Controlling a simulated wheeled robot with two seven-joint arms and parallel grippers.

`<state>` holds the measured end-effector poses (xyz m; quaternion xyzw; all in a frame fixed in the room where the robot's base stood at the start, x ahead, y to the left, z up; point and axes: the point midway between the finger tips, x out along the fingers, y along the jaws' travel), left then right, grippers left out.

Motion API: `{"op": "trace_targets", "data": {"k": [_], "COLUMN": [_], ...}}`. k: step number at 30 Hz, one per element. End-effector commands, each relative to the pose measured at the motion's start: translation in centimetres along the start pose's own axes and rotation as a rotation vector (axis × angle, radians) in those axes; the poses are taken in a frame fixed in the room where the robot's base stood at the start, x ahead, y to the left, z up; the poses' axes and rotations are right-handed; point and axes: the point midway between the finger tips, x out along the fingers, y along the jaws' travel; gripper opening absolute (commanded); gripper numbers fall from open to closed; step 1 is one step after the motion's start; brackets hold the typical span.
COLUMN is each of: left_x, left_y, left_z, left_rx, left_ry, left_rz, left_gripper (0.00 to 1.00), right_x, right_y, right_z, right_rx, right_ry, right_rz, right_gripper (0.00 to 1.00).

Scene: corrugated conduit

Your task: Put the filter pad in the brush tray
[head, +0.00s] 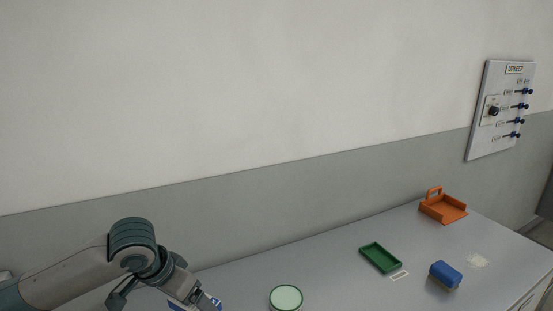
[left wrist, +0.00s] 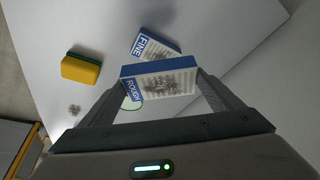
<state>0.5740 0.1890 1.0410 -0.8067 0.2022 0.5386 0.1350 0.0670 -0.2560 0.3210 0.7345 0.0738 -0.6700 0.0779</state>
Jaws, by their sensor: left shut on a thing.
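A white block with a blue edge marked ROUGH (left wrist: 160,83), seemingly a filter pad, is between the two fingers of my left gripper (left wrist: 162,88), which is shut on it. A similar block marked FINE (left wrist: 153,45) lies on the table just beyond it. In the head view my left gripper (head: 208,302) is at the bottom edge, with blue-edged pieces partly showing beside it. A shallow green tray (head: 381,258) lies on the table to the right, with a small label card before it. I cannot read which tray is the brush tray. My right gripper is out of view.
A round pale-green dish (head: 286,297) stands between my left gripper and the green tray. A blue block (head: 446,274), an orange handled pan (head: 443,208) and crumbs (head: 478,261) are farther right. A yellow-green sponge (left wrist: 82,69) shows in the wrist view. An UPKEEP panel (head: 501,110) hangs on the wall.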

Motion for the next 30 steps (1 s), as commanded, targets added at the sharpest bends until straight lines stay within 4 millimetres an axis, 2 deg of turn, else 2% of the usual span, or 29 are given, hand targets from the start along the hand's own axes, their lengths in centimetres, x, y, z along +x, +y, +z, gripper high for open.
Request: {"op": "trace_targets", "data": {"k": [15,30], "left_x": [-2.2,-2.5], "left_y": [-0.2,-0.3], "left_z": [1.5,1.7], "left_rx": [-0.388,-0.455], "left_ry": [0.001,-0.001], "left_rz": [-0.162,-0.189], "left_gripper": [0.62,0.62], "right_x": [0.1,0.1], "right_y": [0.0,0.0], "right_z": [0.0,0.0], "right_rx": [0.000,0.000], "right_ry": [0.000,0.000], "right_rz": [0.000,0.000], "right_gripper": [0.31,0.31]}}
